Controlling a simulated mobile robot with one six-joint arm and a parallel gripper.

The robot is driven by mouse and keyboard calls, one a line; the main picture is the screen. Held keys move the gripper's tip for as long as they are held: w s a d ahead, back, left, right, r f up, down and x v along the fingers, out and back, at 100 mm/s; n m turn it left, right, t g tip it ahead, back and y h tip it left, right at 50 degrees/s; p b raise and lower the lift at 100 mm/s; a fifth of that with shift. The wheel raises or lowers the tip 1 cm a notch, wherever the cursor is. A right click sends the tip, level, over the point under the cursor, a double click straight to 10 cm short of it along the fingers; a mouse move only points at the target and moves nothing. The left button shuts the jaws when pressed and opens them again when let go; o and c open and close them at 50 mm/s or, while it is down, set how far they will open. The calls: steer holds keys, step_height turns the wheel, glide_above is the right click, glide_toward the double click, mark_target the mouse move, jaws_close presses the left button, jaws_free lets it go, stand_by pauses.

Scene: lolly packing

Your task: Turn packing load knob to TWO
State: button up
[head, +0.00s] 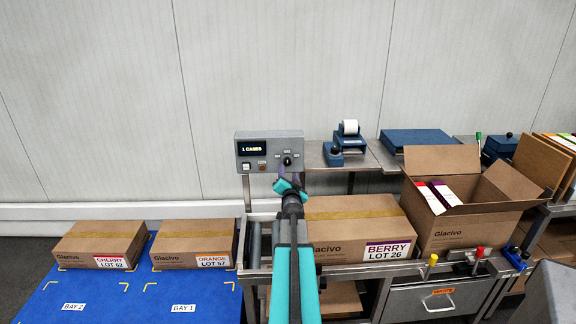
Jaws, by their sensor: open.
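The grey control panel (270,151) stands on a post behind the conveyor, in the middle of the head view. Its lit display (264,150) reads "1 CASES". The black packing load knob (288,161) is at the panel's right side, with small labels around it that are too small to read. My gripper (284,174) is just below the knob in the picture, at the end of my teal arm. It is open. I cannot tell whether its fingers touch the knob.
A closed BERRY LOT 26 carton (345,232) lies on the conveyor right of my arm. An open carton (456,225) stands farther right. CHERRY (102,244) and ORANGE (195,242) cartons sit on the blue surface (130,290) at left. A label printer (349,138) is right of the panel.

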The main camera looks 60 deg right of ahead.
mark_target(287, 163)
steer(key=shift+p+x, duration=0.35)
steer(key=shift+x, duration=3.6)
steer(key=c, duration=1.1)
